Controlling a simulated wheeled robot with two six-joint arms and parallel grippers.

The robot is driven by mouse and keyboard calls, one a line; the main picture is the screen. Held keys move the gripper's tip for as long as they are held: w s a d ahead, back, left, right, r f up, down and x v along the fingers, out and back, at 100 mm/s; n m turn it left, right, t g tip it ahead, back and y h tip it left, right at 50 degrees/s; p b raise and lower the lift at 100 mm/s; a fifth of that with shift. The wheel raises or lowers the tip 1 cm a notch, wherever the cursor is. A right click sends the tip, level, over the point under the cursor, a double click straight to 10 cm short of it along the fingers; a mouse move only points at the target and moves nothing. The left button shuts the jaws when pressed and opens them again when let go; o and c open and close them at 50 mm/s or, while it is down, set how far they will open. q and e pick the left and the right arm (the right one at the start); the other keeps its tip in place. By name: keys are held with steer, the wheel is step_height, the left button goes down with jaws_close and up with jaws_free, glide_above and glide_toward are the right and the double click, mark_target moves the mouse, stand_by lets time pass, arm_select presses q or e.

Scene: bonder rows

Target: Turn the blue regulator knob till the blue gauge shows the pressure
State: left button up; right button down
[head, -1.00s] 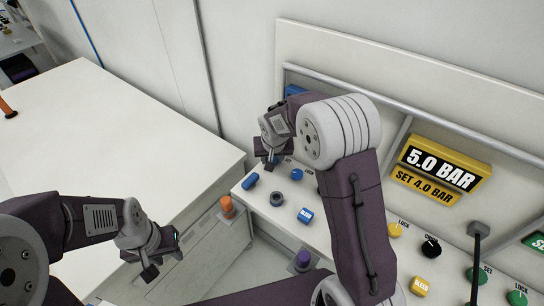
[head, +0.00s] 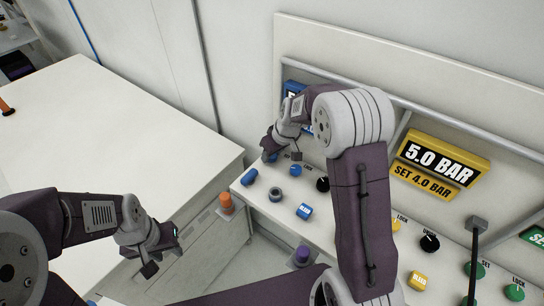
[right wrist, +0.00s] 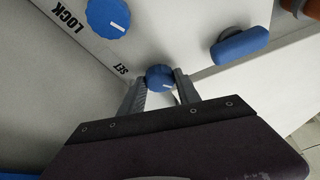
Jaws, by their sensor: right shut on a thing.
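The blue regulator knob (right wrist: 160,78), labelled SET, sits between the two fingers of my right gripper (right wrist: 160,92) in the right wrist view. The fingers are shut on its sides, and a white mark shows on its face. In the head view my right gripper (head: 270,155) is at the panel's far left part. The blue gauge (head: 293,88) is mostly hidden behind my right arm, so its reading cannot be told. My left gripper (head: 140,262) is empty, fingers apart, at the lower left, away from the panel.
A blue LOCK knob (right wrist: 108,18) and a blue bar-shaped handle (right wrist: 240,46) are close to the gripped knob. A yellow gauge (head: 439,163) reads 5.0 BAR above a SET 4.0 BAR plate. A black post (head: 477,255) stands right of my arm. The white table (head: 90,130) has free room.

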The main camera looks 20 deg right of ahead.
stand_by(0.4)
steer(key=c, duration=0.9)
jaws_free()
steer(key=shift+o, duration=0.2)
steer(key=v, duration=0.5)
steer(key=shift+w, duration=0.1)
steer(key=s+d+b, duration=0.1)
steer(key=s, duration=0.2)
steer(key=s+d+b, duration=0.1)
steer(key=s+d, duration=0.1)
steer(key=s, duration=0.1)
steer(key=s+d, duration=0.1)
steer(key=s, duration=0.3)
steer(key=shift+s+d+b, duration=0.1)
steer(key=shift+d+b, duration=0.05)
steer(key=shift+b, duration=0.25)
steer(key=shift+s+d, duration=0.15)
steer(key=shift+s, duration=0.45)
